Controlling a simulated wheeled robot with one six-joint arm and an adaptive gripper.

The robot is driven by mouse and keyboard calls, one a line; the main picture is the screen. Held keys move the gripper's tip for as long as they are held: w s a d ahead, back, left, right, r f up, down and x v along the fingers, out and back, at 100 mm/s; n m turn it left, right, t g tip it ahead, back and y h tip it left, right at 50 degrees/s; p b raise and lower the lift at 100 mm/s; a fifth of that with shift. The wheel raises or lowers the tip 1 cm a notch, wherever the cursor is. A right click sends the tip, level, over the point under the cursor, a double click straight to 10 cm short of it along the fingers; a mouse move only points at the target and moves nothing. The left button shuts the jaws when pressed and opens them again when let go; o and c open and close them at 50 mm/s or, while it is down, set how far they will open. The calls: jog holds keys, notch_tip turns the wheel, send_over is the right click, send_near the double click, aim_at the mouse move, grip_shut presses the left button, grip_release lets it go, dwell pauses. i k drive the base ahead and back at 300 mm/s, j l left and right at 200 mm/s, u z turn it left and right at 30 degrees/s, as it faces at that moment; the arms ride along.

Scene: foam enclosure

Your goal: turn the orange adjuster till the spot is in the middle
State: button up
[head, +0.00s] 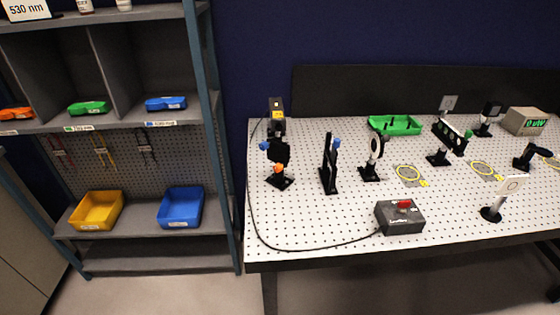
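The orange adjuster (279,168) is a small orange knob low on a black mount (279,153) at the left of the perforated optical table. A blue knob (264,145) sits on the upper left of the same mount. A pale card (513,185) stands on a black-based post at the right front of the table and may be the target. A small ring-like mark shows on it, but I cannot make out a light spot. My gripper is not in view, and nothing touches the adjuster.
A dark box (277,108) stands behind the mount. A black plate with a blue knob (329,162) and a round lens holder (374,152) stand to its right. A control box (400,217) with a cable lies at the front. Shelving (225,150) borders the table's left.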

aim_at(278, 168)
jog(key=z, duration=1.2)
jog(key=k+j+u, duration=0.15)
jog(key=j+u, duration=0.25)
jog(key=k+j+u, duration=0.1)
jog(key=j+u, duration=0.3)
jog(key=k+j+u, duration=0.1)
jog(key=j+u, duration=0.3)
jog(key=l, duration=0.1)
